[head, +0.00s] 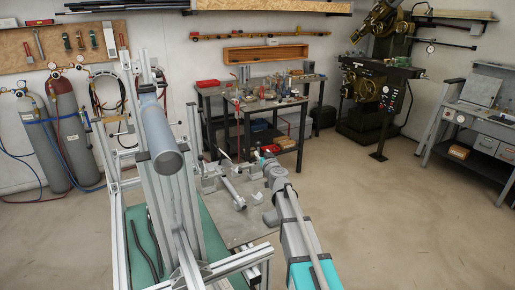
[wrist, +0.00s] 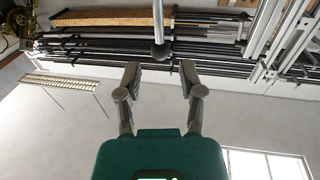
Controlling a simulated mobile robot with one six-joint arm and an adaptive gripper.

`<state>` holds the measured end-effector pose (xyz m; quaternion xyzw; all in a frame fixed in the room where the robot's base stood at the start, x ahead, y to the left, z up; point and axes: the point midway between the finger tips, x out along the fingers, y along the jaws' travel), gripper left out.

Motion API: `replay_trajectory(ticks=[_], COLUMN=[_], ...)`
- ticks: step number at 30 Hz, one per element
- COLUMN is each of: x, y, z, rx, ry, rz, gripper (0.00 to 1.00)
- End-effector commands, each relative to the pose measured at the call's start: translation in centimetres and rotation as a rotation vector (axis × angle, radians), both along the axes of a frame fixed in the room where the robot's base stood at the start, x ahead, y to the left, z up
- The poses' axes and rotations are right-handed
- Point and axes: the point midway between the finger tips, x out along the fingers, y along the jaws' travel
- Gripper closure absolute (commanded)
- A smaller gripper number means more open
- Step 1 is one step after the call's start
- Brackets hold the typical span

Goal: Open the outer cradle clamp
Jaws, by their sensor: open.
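In the wrist view my gripper (wrist: 160,75) is open, its two dark fingers spread apart with nothing held between them. A slim grey rod with a rounded end (wrist: 158,30) shows beyond the fingertips, roughly in line with the gap; I cannot tell whether it belongs to the clamp. In the head view my arm reaches in from the lower right, and its wrist partly hides the gripper. A metal bar with small fittings (head: 232,192) lies on the jig plate just left of the wrist. The outer cradle clamp cannot be told apart clearly in either view.
An aluminium profile frame (head: 193,150) stands left of my arm, with a thick grey tube (head: 160,135) high on it. A cluttered workbench (head: 265,105) stands behind. Gas cylinders (head: 70,130) are at the left wall. The floor (head: 410,220) at the right is clear.

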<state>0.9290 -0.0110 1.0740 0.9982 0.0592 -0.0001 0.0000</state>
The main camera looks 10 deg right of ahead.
Motion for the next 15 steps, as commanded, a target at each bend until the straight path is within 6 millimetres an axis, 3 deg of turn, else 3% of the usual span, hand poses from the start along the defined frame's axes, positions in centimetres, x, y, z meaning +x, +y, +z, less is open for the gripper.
replay_trajectory(ticks=[1, 6, 15], x=[1.2, 3.7, 6.2], y=[0.1, 0.4, 0.7], z=[0.0, 0.0, 0.0], rx=[0.000, 0.000, 0.000], ry=[0.000, 0.000, 0.000], rz=[0.000, 0.000, -0.001], gripper=[0.50, 0.50, 0.50])
